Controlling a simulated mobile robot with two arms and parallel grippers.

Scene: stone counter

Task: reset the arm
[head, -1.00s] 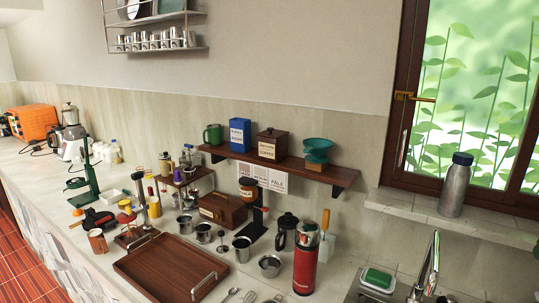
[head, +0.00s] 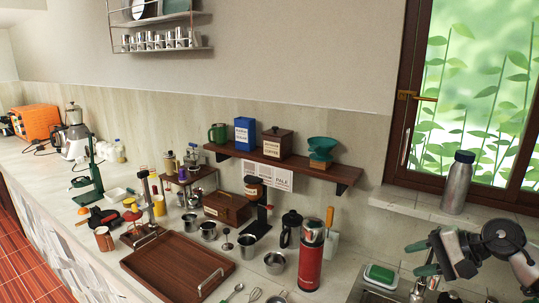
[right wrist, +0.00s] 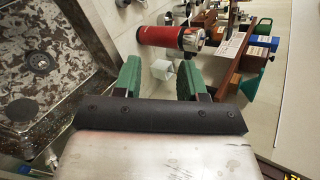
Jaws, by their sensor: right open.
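My right gripper (head: 421,258) is at the right of the head view, above the sink area and in front of the window ledge. Its green-tipped fingers are apart. The right wrist view shows the same gripper (right wrist: 158,78) with a wide, empty gap between its fingers. A red bottle (right wrist: 168,38) lies beyond the fingertips there, clear of them. The part of my right arm nearest my body is cut off by the picture edge. My left arm and gripper are not in view.
The red bottle (head: 310,258) stands on the counter left of my right gripper. A steel bottle (head: 457,183) stands on the window ledge (head: 405,204) behind it. The sink (right wrist: 50,75) is at the left in the wrist view. A wooden tray (head: 165,268) lies left.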

